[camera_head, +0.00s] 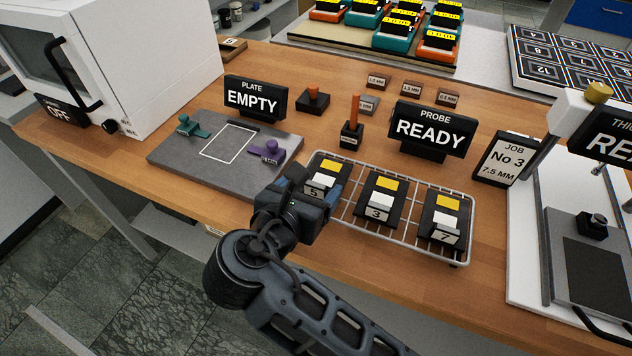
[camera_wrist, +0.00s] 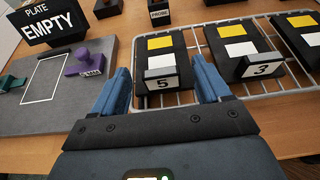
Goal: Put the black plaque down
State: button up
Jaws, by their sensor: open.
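A black plaque with a yellow square, a white square and a number 5 tag (camera_wrist: 161,60) lies on the left end of the wire rack (camera_wrist: 279,94). It also shows in the head view (camera_head: 327,166), partly behind my gripper. My gripper (camera_wrist: 163,73) is open, its blue fingers on either side of the number 5 tag end. No contact between fingers and plaque can be made out. Two similar black plaques, number 3 (camera_head: 379,198) and number 7 (camera_head: 441,218), lie on the rack to the right.
Left of the rack is a grey plate (camera_head: 190,150) with a white outline, a green clamp (camera_head: 192,127) and a purple clamp (camera_head: 267,152). An EMPTY sign (camera_head: 252,98) and a READY sign (camera_head: 431,128) stand behind. A press (camera_head: 590,225) stands at right.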

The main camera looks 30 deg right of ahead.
jog(key=v, duration=0.9)
jog(key=shift+s+a, duration=0.2)
